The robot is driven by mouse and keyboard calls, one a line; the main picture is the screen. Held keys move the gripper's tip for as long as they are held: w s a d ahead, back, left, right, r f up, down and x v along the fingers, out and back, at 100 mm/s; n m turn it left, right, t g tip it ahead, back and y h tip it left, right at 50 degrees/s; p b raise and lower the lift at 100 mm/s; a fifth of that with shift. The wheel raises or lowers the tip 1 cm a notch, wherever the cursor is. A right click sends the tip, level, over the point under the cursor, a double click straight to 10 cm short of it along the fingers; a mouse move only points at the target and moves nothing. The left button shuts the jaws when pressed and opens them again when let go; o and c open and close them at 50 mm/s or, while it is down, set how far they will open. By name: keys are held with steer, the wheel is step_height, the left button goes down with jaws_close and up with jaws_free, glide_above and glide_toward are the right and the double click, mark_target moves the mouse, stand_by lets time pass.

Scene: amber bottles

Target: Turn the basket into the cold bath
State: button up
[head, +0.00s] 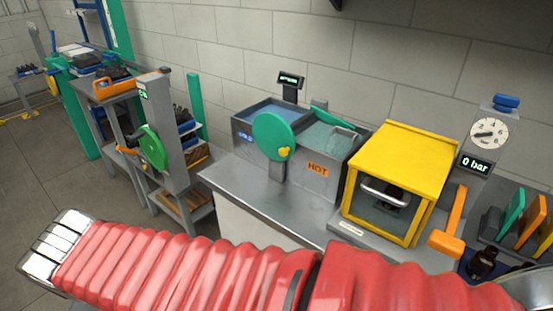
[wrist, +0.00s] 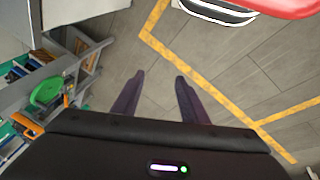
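The cold bath (head: 243,135), with a blue label and bluish water, is the left of two steel baths on the bench in the head view. The hot bath (head: 346,148), with an orange HOT label, is joined to its right. A green disc (head: 272,137) with a yellow knob (head: 284,153) stands in front, between the baths. A grey bar or rim shows over the hot bath; I cannot tell whether it is the basket, which I cannot make out clearly. My gripper (wrist: 156,90) is open and empty above the floor in the wrist view, away from the baths.
A yellow cabinet (head: 402,160) stands right of the baths. Beyond it are an orange lever (head: 451,228) and a gauge (head: 489,133) reading 0 bar. A stand with a green wheel (head: 152,148) is to the left. The steel bench front (head: 270,198) is clear.

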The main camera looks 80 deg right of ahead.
steer(key=s+d+f+n+g+h, duration=0.1)
steer(key=s+d+g+h, duration=0.1)
steer(key=d, duration=0.3)
steer(key=s+d+f+n+g+h, duration=0.1)
steer(key=s+d+f+g+h, duration=0.1)
steer(key=d, duration=0.4)
steer(key=n+g+h, duration=0.6)
steer(key=n+h, duration=0.4)
glide_toward(281, 153)
steer(key=v, duration=0.6)
steer(key=shift+f, duration=0.3)
steer(key=shift+d, duration=0.1)
steer(key=shift+x, duration=6.8)
steer(key=shift+r, duration=0.1)
steer(key=shift+c, duration=0.6)
jaws_close()
